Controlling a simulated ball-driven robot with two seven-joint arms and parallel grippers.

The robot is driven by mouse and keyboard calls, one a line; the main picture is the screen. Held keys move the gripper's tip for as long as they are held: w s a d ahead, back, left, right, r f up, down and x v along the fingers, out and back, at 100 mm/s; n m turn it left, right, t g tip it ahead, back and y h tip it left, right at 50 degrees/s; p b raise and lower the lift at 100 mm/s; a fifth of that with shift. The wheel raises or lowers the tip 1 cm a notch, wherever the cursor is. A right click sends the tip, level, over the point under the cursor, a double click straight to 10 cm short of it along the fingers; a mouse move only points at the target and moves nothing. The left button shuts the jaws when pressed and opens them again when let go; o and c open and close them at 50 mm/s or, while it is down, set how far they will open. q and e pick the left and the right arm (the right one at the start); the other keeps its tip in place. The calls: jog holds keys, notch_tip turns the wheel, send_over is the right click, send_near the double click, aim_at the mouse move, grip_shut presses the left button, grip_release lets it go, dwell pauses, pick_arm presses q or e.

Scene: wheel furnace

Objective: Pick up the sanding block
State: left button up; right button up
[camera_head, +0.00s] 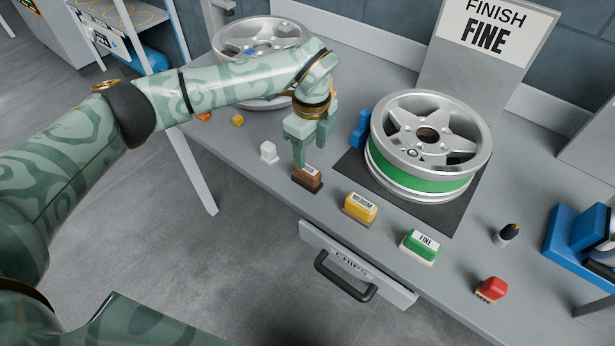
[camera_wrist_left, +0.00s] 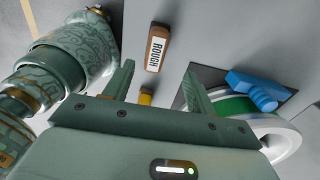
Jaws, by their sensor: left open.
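Three labelled sanding blocks stand along the bench's front: a brown one (camera_head: 307,178) marked ROUGH in the wrist view (camera_wrist_left: 157,48), a yellow one (camera_head: 360,208) marked MEDIUM, and a green one (camera_head: 420,246) marked FINE. My left gripper (camera_head: 311,154) is open and empty, pointing down; in the head view one finger overlaps the brown block's far edge. In the left wrist view, the brown block lies beyond the fingertips (camera_wrist_left: 160,72), and part of the yellow block (camera_wrist_left: 146,97) shows between the fingers. My right gripper is out of view.
A wheel with a green band (camera_head: 420,170) stands on a dark mat (camera_head: 350,163) before a FINISH FINE sign (camera_head: 490,28). A blue object (camera_head: 361,130) is beside it.

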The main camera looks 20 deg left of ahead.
aim_at(307, 168)
pick_arm(q)
notch_tip(307, 168, down, 3)
jog(key=shift+f+b, duration=0.2)
jog(key=shift+b, duration=0.1)
jog(key=f, duration=0.1)
jog(key=f+b, duration=0.1)
jog(key=f, duration=0.1)
jog(key=f+b, duration=0.1)
jog(key=f, duration=0.1)
jog(key=shift+s+a+f, duration=0.15)
jog(key=shift+s+a, duration=0.15)
jog(key=shift+a, duration=0.05)
jog(key=c, duration=1.1)
